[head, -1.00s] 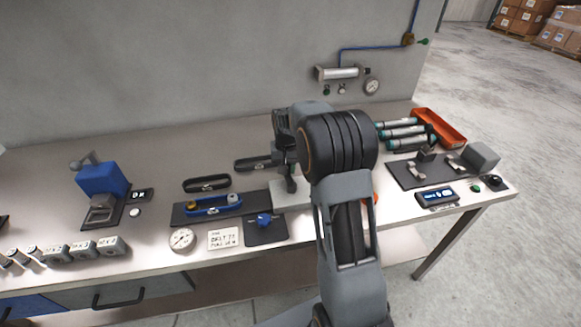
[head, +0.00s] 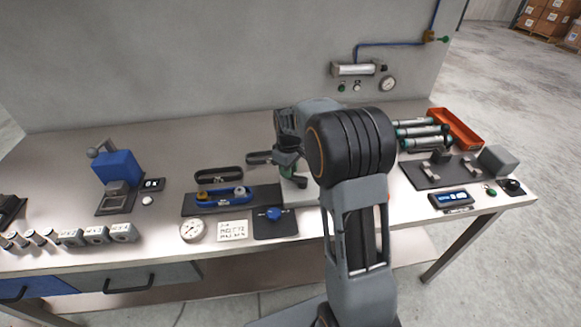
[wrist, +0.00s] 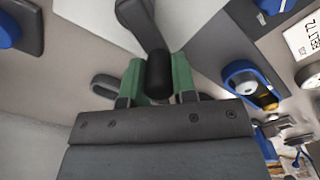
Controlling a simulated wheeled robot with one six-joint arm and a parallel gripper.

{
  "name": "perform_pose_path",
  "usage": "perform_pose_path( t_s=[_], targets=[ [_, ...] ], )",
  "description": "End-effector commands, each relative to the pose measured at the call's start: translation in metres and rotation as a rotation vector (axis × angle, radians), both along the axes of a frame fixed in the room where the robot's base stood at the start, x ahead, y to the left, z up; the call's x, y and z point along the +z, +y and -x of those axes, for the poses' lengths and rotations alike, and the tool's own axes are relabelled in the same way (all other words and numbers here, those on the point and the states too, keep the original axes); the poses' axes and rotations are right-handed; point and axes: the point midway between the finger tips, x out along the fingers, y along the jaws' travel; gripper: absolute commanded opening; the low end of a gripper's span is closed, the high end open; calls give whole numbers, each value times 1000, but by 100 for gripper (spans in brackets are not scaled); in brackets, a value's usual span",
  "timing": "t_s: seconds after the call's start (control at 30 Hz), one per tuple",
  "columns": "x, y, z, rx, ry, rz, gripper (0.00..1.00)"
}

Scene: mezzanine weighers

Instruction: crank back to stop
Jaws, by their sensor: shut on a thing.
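The crank shows best in the wrist view. Its dark arm (wrist: 138,22) comes down from the top edge to an upright-looking black handle (wrist: 159,78). My gripper (wrist: 158,62) has its two green fingers on either side of this handle, shut on it. In the head view my gripper (head: 293,178) is over the bench's middle, above a pale plate. My own arm and gripper hide most of the crank there, and its hub and stop cannot be made out.
A black loop (head: 219,174) and a blue holder (head: 222,200) lie left of my gripper. A blue knob (head: 274,214) on a dark mat and a round dial (head: 192,230) are in front. An orange tray (head: 456,127) and grey cylinders (head: 424,133) are at right.

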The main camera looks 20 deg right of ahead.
Motion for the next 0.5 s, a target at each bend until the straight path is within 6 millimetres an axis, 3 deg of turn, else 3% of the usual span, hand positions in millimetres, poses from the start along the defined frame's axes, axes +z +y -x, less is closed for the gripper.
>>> perform_pose_path(
  t_s=[0.5],
  targets=[
    [1,8,12,306,-3,0,2]
  ],
)
